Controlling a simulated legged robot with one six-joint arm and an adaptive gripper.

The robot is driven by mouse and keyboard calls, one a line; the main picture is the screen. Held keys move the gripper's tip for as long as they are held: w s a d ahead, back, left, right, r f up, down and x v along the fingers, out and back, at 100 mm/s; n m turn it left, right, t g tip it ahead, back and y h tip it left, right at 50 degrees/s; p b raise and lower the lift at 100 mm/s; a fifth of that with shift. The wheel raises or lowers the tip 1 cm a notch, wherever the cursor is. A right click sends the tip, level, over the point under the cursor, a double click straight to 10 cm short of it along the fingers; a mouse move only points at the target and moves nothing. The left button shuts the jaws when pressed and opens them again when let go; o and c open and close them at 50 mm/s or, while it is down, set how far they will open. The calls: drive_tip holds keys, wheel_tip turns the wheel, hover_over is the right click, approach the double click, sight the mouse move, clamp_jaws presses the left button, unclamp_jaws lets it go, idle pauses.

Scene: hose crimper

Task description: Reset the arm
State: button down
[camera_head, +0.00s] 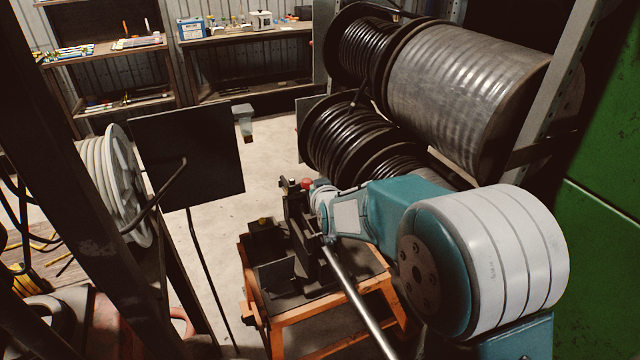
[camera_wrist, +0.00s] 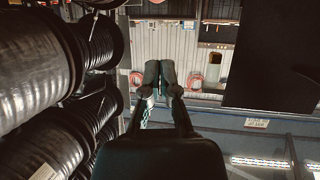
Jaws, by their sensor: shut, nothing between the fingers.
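My gripper (camera_wrist: 159,72) shows in the wrist view with its two dark fingers together and nothing between them. It points out into the room, clear of any object. In the head view my teal and white arm reaches from the lower right toward the middle. Its far end is over the dark crimping machine (camera_head: 279,275), and I cannot make out the fingers there. The machine sits on an orange wooden stand (camera_head: 292,322). My arm hides part of the machine and stand.
Large hose reels (camera_head: 465,85) fill a rack close to my arm, on the right. A dark panel (camera_head: 188,150) stands at left beside a white hose reel (camera_head: 108,180). Shelves and a workbench (camera_head: 250,38) line the back wall. Open floor (camera_head: 270,140) lies between.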

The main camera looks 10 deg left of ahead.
drive_tip(key=s+d+r+m+g+h, duration=0.1)
drive_tip(key=s+d+r+h, duration=0.1)
drive_tip(key=s+d+r, duration=0.6)
drive_tip(key=s+d+r+m+g+h, duration=0.15)
drive_tip(key=s+d, duration=0.25)
drive_tip(key=d, duration=0.7)
drive_tip(key=s+d+m+g+h, duration=0.1)
drive_tip(key=s+d+m+g, duration=0.1)
drive_tip(key=s+d, duration=0.4)
drive_tip(key=s+d+f+m+g+h, duration=0.1)
drive_tip(key=s+d, duration=0.5)
drive_tip(key=s, duration=1.1)
drive_tip(key=shift+s+f+m+g+h, duration=0.2)
drive_tip(key=shift+f+m+g+h, duration=0.15)
drive_tip(key=shift+g, duration=0.2)
